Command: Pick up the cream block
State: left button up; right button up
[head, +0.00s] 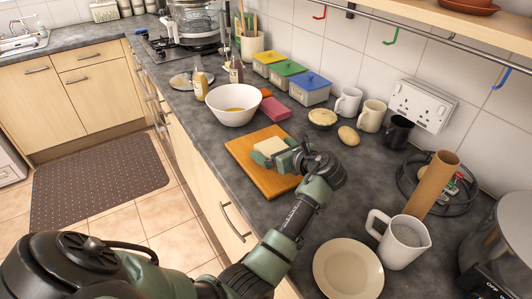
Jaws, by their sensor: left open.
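The cream block (268,146) lies on the wooden cutting board (252,176) on the grey worktop. My left gripper (274,155) is over the right part of the board, right at the near side of the block. Its jaws are open and its fingers point toward the block, hiding part of its near edge. I cannot tell whether the fingers touch the block or reach around it. My right gripper is not in view.
A white bowl (233,112), a pink block (275,109) and lidded tubs (309,92) stand beyond the board. A potato (348,136), mugs (371,115) and a brown tube (434,184) are to the right. A cream plate (347,270) and white mug (403,243) stand nearer.

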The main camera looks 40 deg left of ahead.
pick_arm(q)
jog(key=shift+s+d+r, duration=0.1)
jog(key=shift+d+r, duration=0.1)
jog(key=shift+d, duration=0.05)
jog(key=shift+s+d+r, duration=0.1)
jog(key=shift+d+r, duration=0.1)
jog(key=shift+d, duration=0.2)
jog(key=c, duration=1.6)
jog(key=shift+f, duration=0.1)
jog(key=shift+c, duration=0.2)
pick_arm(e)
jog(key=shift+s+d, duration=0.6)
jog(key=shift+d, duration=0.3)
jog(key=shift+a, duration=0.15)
